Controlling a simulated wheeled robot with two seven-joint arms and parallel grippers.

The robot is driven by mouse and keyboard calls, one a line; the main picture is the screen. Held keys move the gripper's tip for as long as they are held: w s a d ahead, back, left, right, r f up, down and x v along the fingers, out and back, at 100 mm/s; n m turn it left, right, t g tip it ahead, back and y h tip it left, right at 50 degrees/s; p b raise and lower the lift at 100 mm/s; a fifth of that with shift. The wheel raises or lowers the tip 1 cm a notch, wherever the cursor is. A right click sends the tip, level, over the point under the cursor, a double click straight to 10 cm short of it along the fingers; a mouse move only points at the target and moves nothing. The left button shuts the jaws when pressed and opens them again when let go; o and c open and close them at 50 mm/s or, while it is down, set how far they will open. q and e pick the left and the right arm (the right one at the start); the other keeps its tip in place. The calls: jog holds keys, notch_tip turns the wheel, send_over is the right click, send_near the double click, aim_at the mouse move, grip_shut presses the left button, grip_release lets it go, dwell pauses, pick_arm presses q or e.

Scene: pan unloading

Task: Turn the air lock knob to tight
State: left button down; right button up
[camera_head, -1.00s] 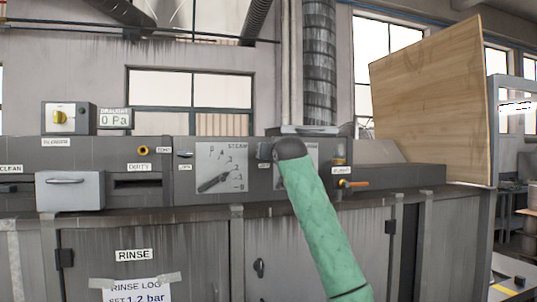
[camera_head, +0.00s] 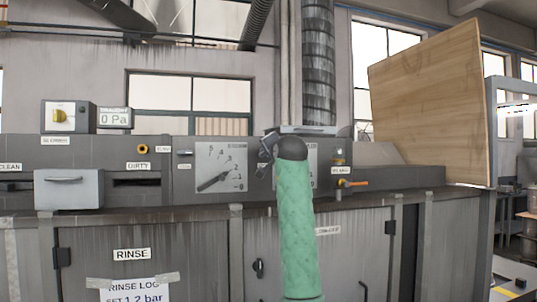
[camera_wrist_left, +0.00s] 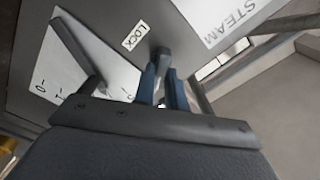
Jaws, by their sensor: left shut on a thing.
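My left gripper (camera_head: 266,153) is at the grey machine's front panel, at the end of my green-sleeved arm. In the left wrist view its two blue fingers (camera_wrist_left: 162,80) are shut on a dark grey knob (camera_wrist_left: 161,55), one finger on each side. A white label reading LOCK (camera_wrist_left: 135,35) is beside the knob; any other word on it is hidden. In the head view the gripper and arm hide the knob, and I cannot read any tight mark. My right gripper is not in view.
A white steam dial (camera_head: 221,167) with a dark pointer is left of the gripper. Another white panel (camera_head: 311,158) is partly behind my arm. An orange-handled valve (camera_head: 352,184) is to the right, and a grey drawer (camera_head: 68,189) and yellow knob (camera_head: 59,116) are to the left.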

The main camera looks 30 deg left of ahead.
pick_arm(q)
jog(key=m, duration=0.6)
jog(key=shift+f, duration=0.15)
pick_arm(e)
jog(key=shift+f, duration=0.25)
pick_arm(q)
jog(key=shift+m, duration=0.3)
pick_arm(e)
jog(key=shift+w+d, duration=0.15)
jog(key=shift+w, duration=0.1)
pick_arm(q)
jog(key=c, duration=1.4)
grip_release()
jog(key=shift+d, duration=0.1)
jog(key=shift+c, duration=0.2)
jog(key=shift+w, duration=0.1)
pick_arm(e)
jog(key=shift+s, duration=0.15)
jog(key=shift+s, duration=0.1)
